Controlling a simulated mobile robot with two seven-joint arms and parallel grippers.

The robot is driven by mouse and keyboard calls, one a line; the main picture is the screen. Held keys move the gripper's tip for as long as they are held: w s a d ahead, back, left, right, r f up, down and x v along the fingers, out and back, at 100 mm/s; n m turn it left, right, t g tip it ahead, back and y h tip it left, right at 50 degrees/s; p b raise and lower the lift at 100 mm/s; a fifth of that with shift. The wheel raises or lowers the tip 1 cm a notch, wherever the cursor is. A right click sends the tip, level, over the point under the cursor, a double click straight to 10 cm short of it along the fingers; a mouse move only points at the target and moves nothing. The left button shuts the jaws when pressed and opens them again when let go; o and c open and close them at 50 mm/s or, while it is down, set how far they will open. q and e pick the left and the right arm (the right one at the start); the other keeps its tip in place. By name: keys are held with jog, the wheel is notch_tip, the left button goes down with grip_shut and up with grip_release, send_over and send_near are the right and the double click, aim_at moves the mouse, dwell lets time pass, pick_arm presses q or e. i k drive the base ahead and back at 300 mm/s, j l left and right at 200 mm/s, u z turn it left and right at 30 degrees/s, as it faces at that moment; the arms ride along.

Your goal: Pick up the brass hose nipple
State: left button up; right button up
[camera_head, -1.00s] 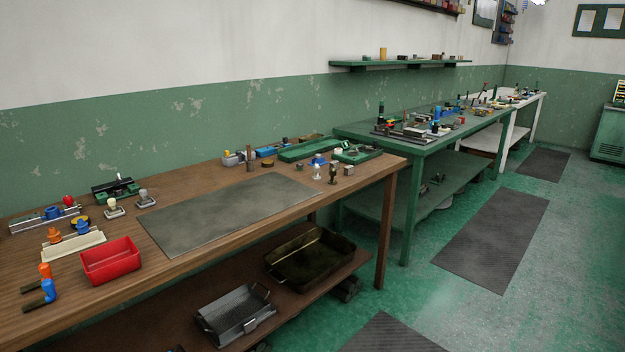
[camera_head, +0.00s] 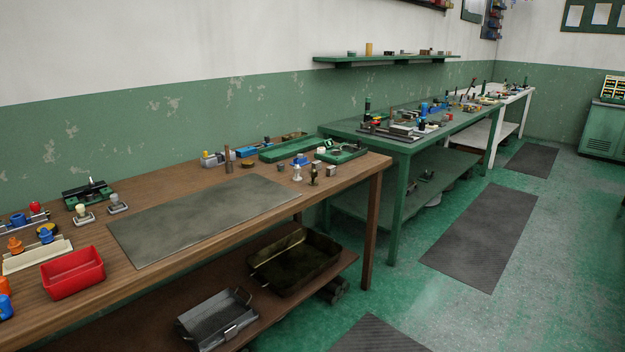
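A small, dark brass-coloured upright piece (camera_head: 314,175) stands near the right end of the brown wooden bench (camera_head: 180,184). It may be the brass hose nipple, but it is too small for me to be sure. A pale, knob-topped piece (camera_head: 297,173) stands just left of it, and a small grey block (camera_head: 331,171) stands just right of it. Neither of my grippers shows in the head view.
A grey mat (camera_head: 205,218) covers the bench's middle. A red bin (camera_head: 72,273) stands at the left. A green tray (camera_head: 342,154) lies behind the small pieces. A green table (camera_head: 405,147) stands beyond. Open floor (camera_head: 400,300) lies to the right.

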aim_at(314, 173)
jog(key=i+l+u, duration=0.15)
jog(key=i+l, duration=0.45)
jog(key=i, duration=0.25)
jog(key=i+l+u, duration=0.1)
jog(key=i+l, duration=0.65)
jog(key=i, duration=0.05)
